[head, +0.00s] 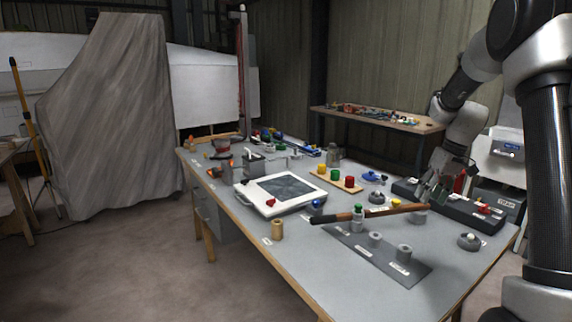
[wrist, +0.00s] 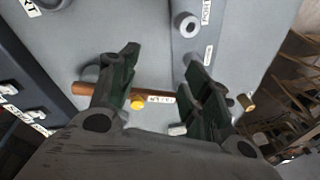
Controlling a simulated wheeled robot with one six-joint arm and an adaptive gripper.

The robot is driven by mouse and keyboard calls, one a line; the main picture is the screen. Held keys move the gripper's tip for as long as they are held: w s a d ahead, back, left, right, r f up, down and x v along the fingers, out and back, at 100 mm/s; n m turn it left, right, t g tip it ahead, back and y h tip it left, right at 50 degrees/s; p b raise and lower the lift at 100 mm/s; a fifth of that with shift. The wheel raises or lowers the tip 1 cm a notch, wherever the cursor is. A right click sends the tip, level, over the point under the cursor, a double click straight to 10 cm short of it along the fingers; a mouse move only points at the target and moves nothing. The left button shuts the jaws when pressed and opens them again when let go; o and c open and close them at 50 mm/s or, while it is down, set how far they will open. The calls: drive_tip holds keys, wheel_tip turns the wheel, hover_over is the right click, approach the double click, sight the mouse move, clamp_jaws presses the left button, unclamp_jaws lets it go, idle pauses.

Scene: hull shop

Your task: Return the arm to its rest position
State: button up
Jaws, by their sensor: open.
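My gripper (head: 432,192) is above the right part of the grey workbench (head: 300,262), on the end of my bent arm. In the wrist view its two dark green fingers (wrist: 160,72) stand apart with nothing held between them. A long brown-handled tool (head: 395,211) with a darker left end shows just below and left of the gripper. In the wrist view a brown bar (wrist: 150,91) passes beyond the fingers, partly hidden by them. I cannot tell whether the fingers touch it.
A dark mat (head: 345,250) with grey cylinders lies at the front right. A white framed panel (head: 245,200) lies mid-bench. A wooden strip (head: 335,184) carries coloured pieces. A dark box (head: 480,214) stands right of the gripper. A second bench (head: 380,118) is behind.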

drive_tip(key=s+a+r+t, duration=0.1)
drive_tip(key=s+r, duration=0.3)
drive_tip(key=s, duration=0.6)
drive_tip(key=s+a+r+m+t+h, duration=0.1)
drive_tip(key=s+a+r, duration=0.2)
drive_tip(key=s, duration=0.8)
drive_tip(key=s+a+r+m+t+h, duration=0.1)
drive_tip(key=s+a+r, duration=0.2)
drive_tip(key=s, duration=0.8)
drive_tip(key=shift+s+a+r+t, duration=0.15)
drive_tip(key=shift+a+r+t, duration=0.15)
drive_tip(key=shift+r, duration=0.5)
